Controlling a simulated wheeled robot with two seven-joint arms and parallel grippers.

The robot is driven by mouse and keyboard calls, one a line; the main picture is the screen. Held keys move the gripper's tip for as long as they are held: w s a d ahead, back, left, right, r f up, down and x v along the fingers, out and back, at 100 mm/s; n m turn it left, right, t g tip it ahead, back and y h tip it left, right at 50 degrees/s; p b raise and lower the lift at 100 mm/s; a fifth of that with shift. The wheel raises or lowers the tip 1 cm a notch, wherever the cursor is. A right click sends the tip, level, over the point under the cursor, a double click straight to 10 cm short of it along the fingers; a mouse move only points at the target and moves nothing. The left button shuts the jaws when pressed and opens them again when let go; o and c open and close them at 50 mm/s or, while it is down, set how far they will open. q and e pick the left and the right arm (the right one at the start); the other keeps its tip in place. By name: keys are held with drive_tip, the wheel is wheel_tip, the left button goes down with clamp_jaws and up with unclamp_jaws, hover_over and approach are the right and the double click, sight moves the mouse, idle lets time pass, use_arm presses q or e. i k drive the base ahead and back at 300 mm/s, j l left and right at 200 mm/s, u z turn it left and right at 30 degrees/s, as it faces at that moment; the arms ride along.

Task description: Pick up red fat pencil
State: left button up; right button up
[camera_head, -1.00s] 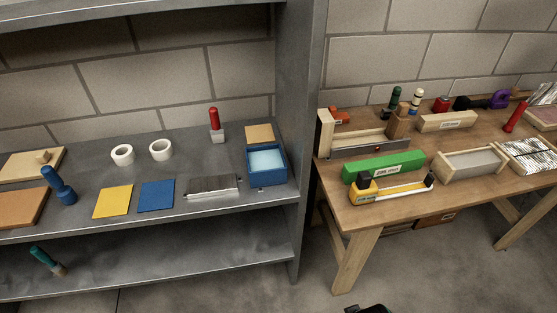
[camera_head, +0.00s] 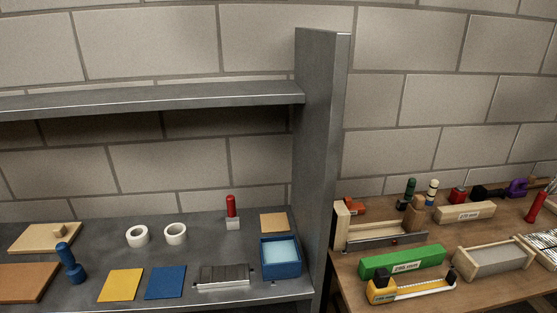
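A thick red rod (camera_head: 536,206) leans or lies tilted on the wooden workbench at the far right; it looks like the red fat pencil, but it is too small to be sure. Another red upright cylinder (camera_head: 231,206) stands on a small light grey block on the grey shelf, left of the shelf's side panel. Neither of my grippers is in view.
The grey shelf's side panel (camera_head: 318,150) stands between shelf and workbench. A green box (camera_head: 402,261), a yellow tool (camera_head: 410,288), a wooden tray (camera_head: 494,258) and a labelled wooden block (camera_head: 465,212) crowd the bench. A blue box (camera_head: 281,270) sits near the panel.

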sight(530, 218)
drive_tip(key=z, duration=1.7)
